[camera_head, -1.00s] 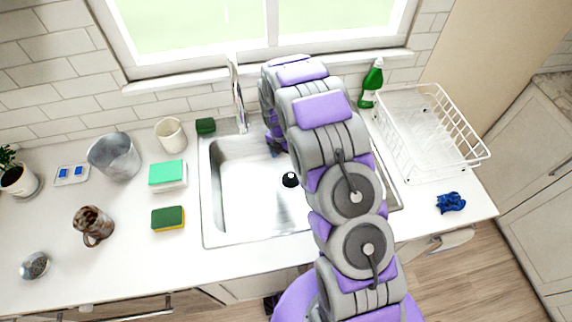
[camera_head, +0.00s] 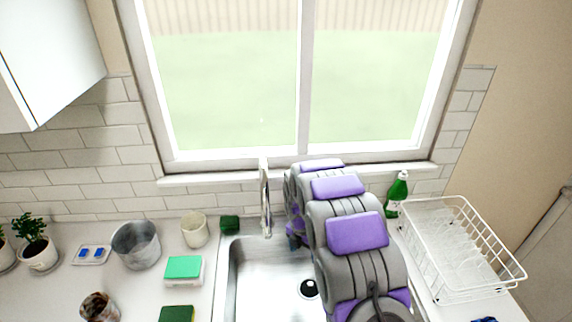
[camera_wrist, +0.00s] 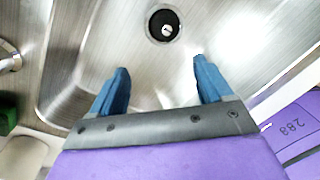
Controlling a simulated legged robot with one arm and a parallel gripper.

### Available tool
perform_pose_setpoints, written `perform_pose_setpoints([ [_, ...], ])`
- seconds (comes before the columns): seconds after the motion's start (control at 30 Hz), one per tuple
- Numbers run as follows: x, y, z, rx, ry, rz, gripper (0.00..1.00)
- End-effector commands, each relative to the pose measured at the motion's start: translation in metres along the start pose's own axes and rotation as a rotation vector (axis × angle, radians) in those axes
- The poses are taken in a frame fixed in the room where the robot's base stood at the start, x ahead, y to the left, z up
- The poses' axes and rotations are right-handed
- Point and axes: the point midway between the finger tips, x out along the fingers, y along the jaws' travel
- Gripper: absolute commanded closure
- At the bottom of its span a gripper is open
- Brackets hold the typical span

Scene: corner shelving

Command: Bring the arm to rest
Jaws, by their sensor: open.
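My gripper (camera_wrist: 160,82) is open in the wrist view, with its two blue fingers apart and nothing between them. It is over the metal sink (camera_wrist: 75,50), with the round drain (camera_wrist: 164,25) beyond the fingertips. In the head view my grey and purple arm reaches over the right part of the sink (camera_head: 265,275) toward the window side. The gripper end is mostly hidden behind the arm there. The drain also shows in the head view (camera_head: 309,288), left of the arm.
The faucet (camera_head: 265,200) stands just left of the arm. A green soap bottle (camera_head: 397,194) and a white dish rack (camera_head: 465,250) are to the right. A cup (camera_head: 194,231), a metal bucket (camera_head: 136,246), sponges and a mug (camera_head: 98,308) sit on the left counter.

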Motion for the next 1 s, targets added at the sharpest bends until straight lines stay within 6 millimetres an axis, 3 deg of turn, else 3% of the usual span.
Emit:
perform_pose_setpoints([
  [0.17, -0.009, -0.006, -0.003, 0.049, 0.002, 0.0, 0.21],
  [0.27, -0.025, -0.018, -0.009, 0.145, 0.005, -0.002, 0.21],
  [0.6, -0.095, -0.08, -0.048, 0.634, 0.023, -0.012, 0.21],
  [1.0, -0.15, -0.161, -0.112, 1.21, 0.046, -0.042, 0.21],
])
